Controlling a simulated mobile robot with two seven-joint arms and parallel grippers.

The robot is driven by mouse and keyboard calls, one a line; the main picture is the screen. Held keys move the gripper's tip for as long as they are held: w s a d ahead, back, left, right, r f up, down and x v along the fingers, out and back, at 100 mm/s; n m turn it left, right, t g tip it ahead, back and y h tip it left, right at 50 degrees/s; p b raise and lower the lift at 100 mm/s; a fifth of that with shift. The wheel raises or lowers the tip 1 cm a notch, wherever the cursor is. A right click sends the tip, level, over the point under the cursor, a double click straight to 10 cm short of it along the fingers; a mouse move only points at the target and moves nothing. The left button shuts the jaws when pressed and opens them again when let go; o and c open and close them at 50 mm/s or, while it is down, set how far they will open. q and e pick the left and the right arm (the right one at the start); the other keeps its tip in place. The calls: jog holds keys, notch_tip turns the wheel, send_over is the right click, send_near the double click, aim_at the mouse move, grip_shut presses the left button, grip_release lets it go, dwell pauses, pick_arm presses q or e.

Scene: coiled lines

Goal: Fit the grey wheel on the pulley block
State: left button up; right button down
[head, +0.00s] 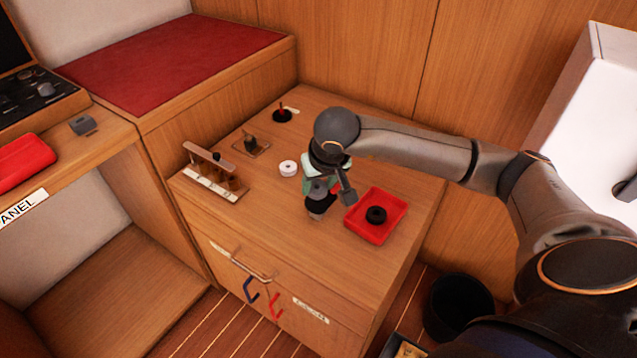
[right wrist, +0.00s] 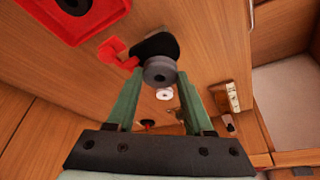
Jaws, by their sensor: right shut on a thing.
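My right gripper (head: 318,188) is over the front of the cabinet top. In the right wrist view its two green fingers (right wrist: 158,85) are shut on the grey wheel (right wrist: 160,70), a small disc with a centre hole. Just beyond the wheel is a black rounded piece, probably the pulley block (right wrist: 155,45), with a red part (right wrist: 114,50) beside it. In the head view a black piece (head: 319,208) shows below the gripper. The wheel overlaps the black piece in the wrist view; I cannot tell whether they touch. My left gripper is not in view.
A red tray (head: 360,231) holding a black wheel (head: 376,214) stands right of the gripper. A white wheel (head: 288,168), a wooden rack (head: 212,186), a cleat-like fitting (head: 250,145) and a red-topped spindle (head: 282,114) stand left and behind. A dark bin (head: 458,302) is on the floor.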

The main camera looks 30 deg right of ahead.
pick_arm(q)
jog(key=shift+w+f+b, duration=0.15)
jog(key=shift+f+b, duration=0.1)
jog(key=shift+b, duration=0.05)
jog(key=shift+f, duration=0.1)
dwell(0.5)
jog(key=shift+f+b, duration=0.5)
jog(key=shift+b, duration=0.1)
dwell(1.1)
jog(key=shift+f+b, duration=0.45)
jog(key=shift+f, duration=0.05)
dwell(1.3)
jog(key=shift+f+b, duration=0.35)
dwell(1.4)
